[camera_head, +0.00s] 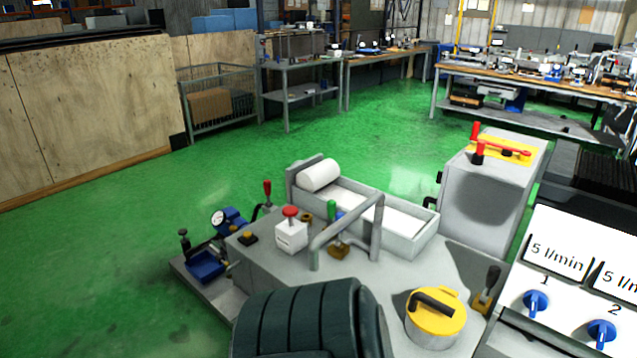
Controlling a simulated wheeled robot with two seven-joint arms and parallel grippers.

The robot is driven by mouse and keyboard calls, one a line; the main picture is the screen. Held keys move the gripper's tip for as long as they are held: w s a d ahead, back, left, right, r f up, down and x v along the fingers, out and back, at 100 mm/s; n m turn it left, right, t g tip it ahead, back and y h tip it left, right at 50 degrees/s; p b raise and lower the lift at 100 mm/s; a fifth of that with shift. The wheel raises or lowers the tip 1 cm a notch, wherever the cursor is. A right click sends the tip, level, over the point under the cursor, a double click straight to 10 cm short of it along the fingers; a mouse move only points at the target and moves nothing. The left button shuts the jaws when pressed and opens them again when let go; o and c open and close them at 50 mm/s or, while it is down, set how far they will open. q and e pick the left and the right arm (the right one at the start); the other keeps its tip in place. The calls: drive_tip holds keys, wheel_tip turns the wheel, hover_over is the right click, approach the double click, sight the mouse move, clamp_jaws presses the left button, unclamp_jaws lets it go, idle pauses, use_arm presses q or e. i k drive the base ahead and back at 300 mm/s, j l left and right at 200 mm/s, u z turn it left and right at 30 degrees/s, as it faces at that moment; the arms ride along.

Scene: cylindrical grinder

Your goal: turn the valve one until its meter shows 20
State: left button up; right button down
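Valve one is the blue knob (536,303) under the number 1 on a white sloped panel (513,287) at the lower right. Its meter (558,256) above it reads 5 l/min. A second blue knob (601,333) sits under the number 2, and its meter (621,283) is cut off by the right edge, with "5 l/m" showing. Neither of my grippers is in view, and nothing touches the knobs.
A grey machine bed (390,285) carries a yellow-lidded part (436,312), a grey rail and several small levers. A dark ribbed object (300,320) fills the bottom middle. A grey cabinet (487,200) with red handles stands behind. Green floor is clear at left.

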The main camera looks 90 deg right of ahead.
sight(535, 301)
drive_tip(key=z, duration=4.15)
